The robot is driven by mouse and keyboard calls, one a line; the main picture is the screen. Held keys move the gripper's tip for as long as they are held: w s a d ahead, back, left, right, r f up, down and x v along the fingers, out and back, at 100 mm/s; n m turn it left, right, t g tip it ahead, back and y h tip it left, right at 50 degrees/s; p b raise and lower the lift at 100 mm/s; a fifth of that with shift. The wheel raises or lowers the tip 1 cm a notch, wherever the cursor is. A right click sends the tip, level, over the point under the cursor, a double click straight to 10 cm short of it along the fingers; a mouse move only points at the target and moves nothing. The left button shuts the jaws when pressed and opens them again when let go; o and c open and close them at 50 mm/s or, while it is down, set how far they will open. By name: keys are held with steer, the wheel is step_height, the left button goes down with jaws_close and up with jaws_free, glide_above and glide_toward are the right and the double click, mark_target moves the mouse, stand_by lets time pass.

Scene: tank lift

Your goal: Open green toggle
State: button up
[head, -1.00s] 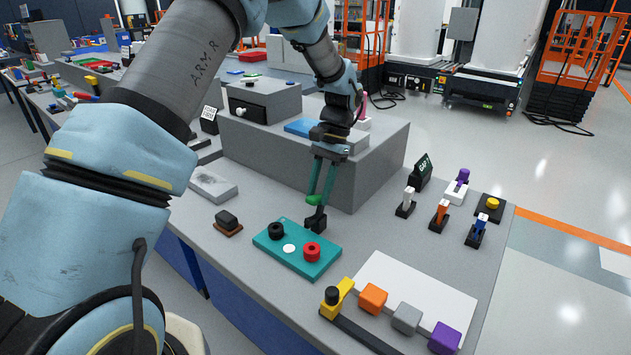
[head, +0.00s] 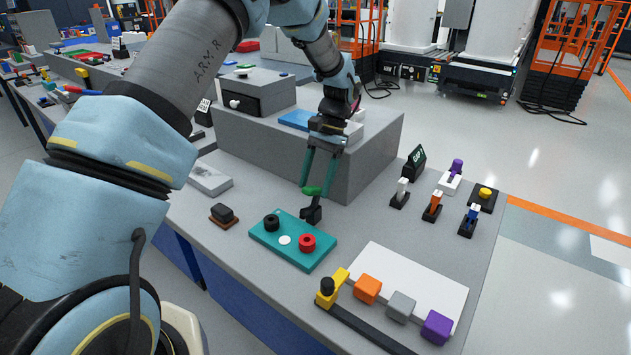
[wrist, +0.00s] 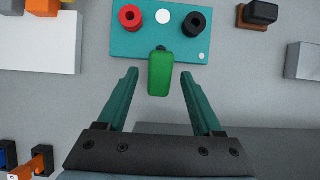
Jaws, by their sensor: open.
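The green toggle has a green handle (wrist: 161,74) on a black base (head: 312,214). The handle also shows in the head view (head: 312,191). My gripper (head: 315,188) is open, reaching down over the toggle. In the wrist view my gripper (wrist: 160,76) has one finger on each side of the handle, with a visible gap on both sides. The handle points toward the palm, and its far end meets a small dark pivot near the panel's edge.
The teal panel (head: 268,242) carries a black knob (head: 271,223), a white button and a red knob (head: 307,243). The grey block (head: 350,172) stands close behind my gripper. Several small toggles, including an orange one (head: 433,206), stand at the right. Coloured cubes line a white board (head: 415,275).

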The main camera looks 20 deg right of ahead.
steer(key=b+v, duration=0.2)
steer(key=v, duration=0.8)
steer(key=shift+d+r, duration=0.15)
steer(key=shift+r, duration=0.2)
